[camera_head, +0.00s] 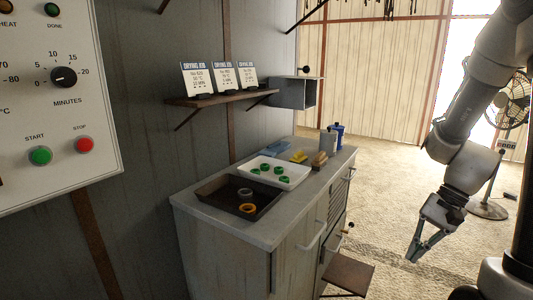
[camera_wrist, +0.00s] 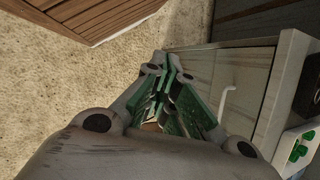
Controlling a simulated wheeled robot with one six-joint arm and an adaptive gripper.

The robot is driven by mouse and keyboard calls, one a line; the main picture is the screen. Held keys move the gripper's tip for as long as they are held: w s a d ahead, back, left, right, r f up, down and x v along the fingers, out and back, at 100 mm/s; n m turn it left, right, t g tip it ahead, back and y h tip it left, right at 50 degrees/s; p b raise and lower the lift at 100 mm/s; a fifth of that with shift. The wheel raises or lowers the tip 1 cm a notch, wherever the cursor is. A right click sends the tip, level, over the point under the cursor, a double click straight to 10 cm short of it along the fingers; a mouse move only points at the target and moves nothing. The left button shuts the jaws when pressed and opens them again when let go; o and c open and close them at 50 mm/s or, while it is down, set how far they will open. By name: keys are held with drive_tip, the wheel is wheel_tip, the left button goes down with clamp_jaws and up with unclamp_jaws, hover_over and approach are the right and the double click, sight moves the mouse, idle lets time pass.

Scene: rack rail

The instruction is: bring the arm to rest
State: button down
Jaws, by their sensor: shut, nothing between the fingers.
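My gripper (camera_head: 416,250) hangs from my arm at the right side of the head view, pointing down over open floor. It is to the right of the cabinet and apart from it. Its fingers are shut and empty. In the wrist view the gripper (camera_wrist: 168,62) fills the middle, with the floor and the cabinet front beyond it.
A grey cabinet (camera_head: 292,238) carries a dark tray (camera_head: 211,205) and a white tray (camera_head: 293,179) with several green rings. A shelf (camera_head: 205,101) with cards is above. A control panel (camera_head: 50,110) is at left, a fan (camera_head: 510,100) at right.

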drive_tip(key=s+r+n+t+h, duration=0.2)
drive_tip(key=s+r+n+t, duration=0.1)
drive_tip(key=r, duration=0.5)
drive_tip(key=s+d+r+n+t+h, duration=0.1)
drive_tip(key=s+r+n+t+h, duration=0.1)
drive_tip(key=s+r+n, duration=0.3)
wheel_tip(320, 180, up, 5)
drive_tip(key=shift+f+t+h, duration=0.2)
drive_tip(key=shift+t+h, duration=0.2)
drive_tip(key=shift+h, duration=0.2)
